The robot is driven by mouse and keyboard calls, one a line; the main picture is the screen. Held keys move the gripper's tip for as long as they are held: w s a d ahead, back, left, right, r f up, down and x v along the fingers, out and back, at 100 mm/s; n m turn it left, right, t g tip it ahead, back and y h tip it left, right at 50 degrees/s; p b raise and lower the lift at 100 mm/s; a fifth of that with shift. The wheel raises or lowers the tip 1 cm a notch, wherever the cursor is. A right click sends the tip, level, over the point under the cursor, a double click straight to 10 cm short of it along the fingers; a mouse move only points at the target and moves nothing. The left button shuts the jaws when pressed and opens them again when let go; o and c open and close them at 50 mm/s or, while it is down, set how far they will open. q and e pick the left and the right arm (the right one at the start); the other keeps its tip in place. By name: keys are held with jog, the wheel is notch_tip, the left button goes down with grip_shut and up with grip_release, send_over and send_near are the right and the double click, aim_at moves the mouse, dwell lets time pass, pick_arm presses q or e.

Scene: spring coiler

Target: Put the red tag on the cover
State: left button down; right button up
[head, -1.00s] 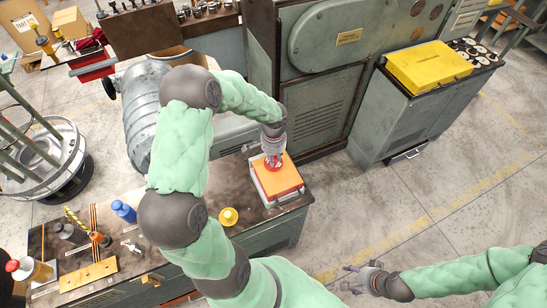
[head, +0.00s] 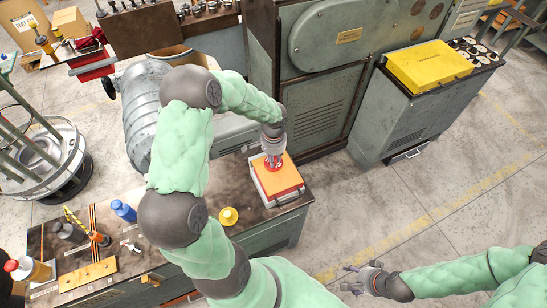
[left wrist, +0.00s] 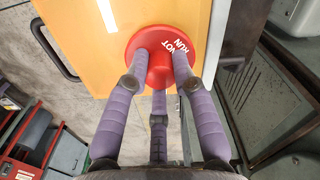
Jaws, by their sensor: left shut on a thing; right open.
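My left gripper (head: 272,162) is shut on the red tag (left wrist: 214,66), a round disc with white lettering of which "NOT RUN" is readable. In the left wrist view my fingers (left wrist: 157,85) close around the tag's raised middle. The tag is over the orange cover (head: 284,182), near the cover's far left part in the head view. I cannot tell whether the tag touches the cover. The cover lies on top of a pale box at the bench corner. My right gripper (head: 357,279) is open and empty over the floor at the lower right.
The workbench (head: 190,236) holds a yellow round object (head: 229,216), a blue bottle (head: 123,211) and small tools at left. A grey-green machine (head: 320,110) stands behind the cover. A yellow case (head: 428,66) lies on a cabinet at right. Floor right of the bench is clear.

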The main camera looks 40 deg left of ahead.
pick_arm(q)
jog(key=shift+f, duration=0.35)
jog(key=c, duration=0.9)
grip_release()
jog(key=shift+c, duration=0.2)
jog(key=shift+r, duration=0.1)
notch_tip(320, 180, up, 25)
jog(key=p, duration=0.9)
dwell(0.4)
